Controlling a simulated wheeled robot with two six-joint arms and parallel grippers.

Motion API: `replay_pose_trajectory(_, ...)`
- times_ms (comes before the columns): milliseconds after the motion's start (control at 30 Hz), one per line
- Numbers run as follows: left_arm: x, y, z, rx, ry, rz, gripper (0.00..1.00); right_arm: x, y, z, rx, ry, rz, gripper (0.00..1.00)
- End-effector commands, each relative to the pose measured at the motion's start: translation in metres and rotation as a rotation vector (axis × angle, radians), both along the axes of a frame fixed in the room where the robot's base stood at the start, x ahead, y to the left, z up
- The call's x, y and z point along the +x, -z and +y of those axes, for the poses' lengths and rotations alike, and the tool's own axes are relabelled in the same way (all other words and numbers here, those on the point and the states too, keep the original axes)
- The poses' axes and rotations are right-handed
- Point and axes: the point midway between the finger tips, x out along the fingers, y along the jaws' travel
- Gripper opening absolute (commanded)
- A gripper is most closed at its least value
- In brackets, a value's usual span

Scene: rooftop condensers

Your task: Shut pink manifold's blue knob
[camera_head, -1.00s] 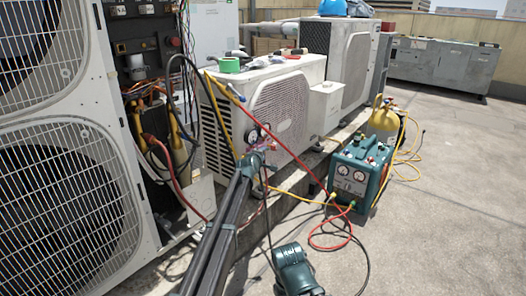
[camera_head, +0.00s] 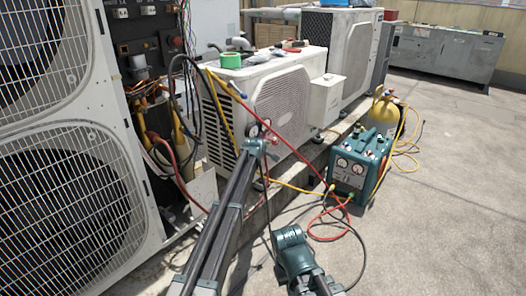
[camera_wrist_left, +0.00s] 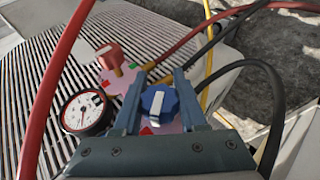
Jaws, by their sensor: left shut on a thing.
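The pink manifold (camera_wrist_left: 118,83) shows in the left wrist view, partly hidden behind the jaws. Its blue knob (camera_wrist_left: 158,102), with a white bar on top, sits between my left gripper's (camera_wrist_left: 157,90) fingers, which are shut on it. Green and red marks show on the pink plate around the knob. A red knob (camera_wrist_left: 110,57) and a round gauge (camera_wrist_left: 87,112) sit to the left. In the head view my left gripper (camera_head: 262,146) is at the manifold, in front of the white condenser (camera_head: 281,103). My right gripper cannot be made out; only a teal part of my other arm shows.
Red, yellow and black hoses run around the manifold; a red hose (camera_wrist_left: 48,90) crosses close to the left gripper. A teal recovery machine (camera_head: 352,174) and a yellow cylinder (camera_head: 384,109) stand at right. Open floor (camera_head: 455,200) lies beyond them.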

Motion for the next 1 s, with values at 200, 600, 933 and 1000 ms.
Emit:
replay_pose_trajectory(200, -0.001, 0.001, 0.0, 0.0, 0.0, 0.002, 0.0, 0.0, 0.0, 0.0, 0.0, 0.0, 0.0, 0.0)
replay_pose_trajectory(600, 0.0, 0.0, 0.0, -0.001, 0.001, 0.0, 0.71, 0.0, 0.0, 0.0, 0.0, 0.0, 0.0, 0.0)
replay_pose_trajectory(933, -0.01, -0.008, 0.001, -0.001, 0.001, -0.001, 0.71, 0.0, -0.008, 0.0, 0.0, 0.0, 0.0, 0.0)
replay_pose_trajectory(1000, -0.017, -0.014, 0.002, -0.001, 0.001, 0.0, 0.71, 0.0, -0.014, 0.0, 0.0, 0.0, 0.001, 0.0)
